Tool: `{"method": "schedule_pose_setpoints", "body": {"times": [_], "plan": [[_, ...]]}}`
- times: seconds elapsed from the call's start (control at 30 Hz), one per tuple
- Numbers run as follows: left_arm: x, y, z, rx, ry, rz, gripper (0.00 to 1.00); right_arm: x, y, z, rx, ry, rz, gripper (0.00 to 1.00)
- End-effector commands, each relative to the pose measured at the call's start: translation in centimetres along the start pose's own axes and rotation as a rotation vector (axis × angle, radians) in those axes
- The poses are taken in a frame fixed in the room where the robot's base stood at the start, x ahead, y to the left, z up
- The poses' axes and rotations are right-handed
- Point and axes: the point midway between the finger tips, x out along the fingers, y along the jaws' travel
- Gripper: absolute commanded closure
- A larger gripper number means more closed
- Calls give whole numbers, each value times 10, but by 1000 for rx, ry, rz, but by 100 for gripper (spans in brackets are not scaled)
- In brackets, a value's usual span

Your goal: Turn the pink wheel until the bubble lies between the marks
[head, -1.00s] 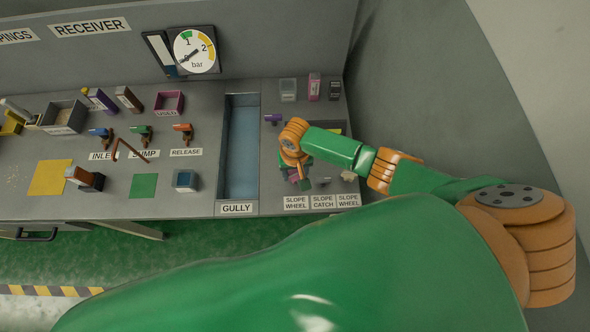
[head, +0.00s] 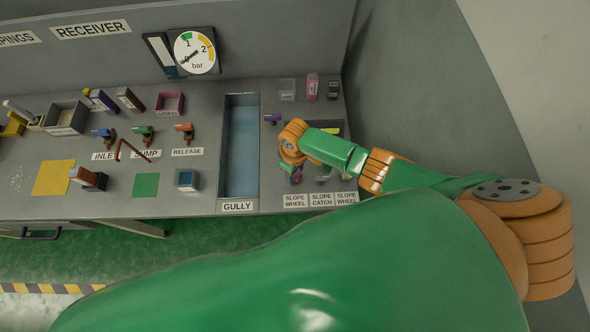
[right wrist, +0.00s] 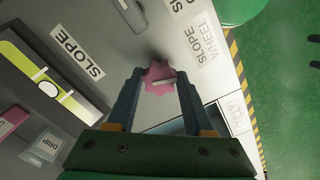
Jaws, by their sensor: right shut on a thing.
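In the right wrist view the pink wheel (right wrist: 159,77), small with a notched rim, sits between my right fingertips. My right gripper (right wrist: 160,88) is shut on it. In the head view the pink wheel (head: 296,178) is mostly covered by my right wrist, and the gripper is hard to make out. The level's yellow-green vial (right wrist: 20,62) lies at the left in the right wrist view. A pale round bubble (right wrist: 48,89) shows in it, near its middle; I cannot tell clearly how it lies to the marks. My left gripper is out of view.
The gully (head: 240,150) is left of my right wrist. SLOPE labels (head: 295,200) run along the front edge. A purple-handled valve (head: 272,118) and small containers (head: 287,89) stand behind. The lever valves (head: 143,132) are farther left.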

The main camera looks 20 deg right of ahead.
Motion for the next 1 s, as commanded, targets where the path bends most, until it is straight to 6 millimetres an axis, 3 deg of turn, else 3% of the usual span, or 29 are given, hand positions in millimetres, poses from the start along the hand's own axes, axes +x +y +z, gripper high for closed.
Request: {"method": "schedule_pose_setpoints", "body": {"times": [0.73,0.77,0.8,0.87,1.0], "plan": [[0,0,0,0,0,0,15,0,-1,0,-77,1,-2,100],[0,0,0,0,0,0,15,0,-1,0,-77,1,-2,40],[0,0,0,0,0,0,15,0,-1,0,-76,1,-1,29],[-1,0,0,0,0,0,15,0,0,0,-76,1,-1,18],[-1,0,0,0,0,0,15,0,0,0,-76,1,-1,18]]}}
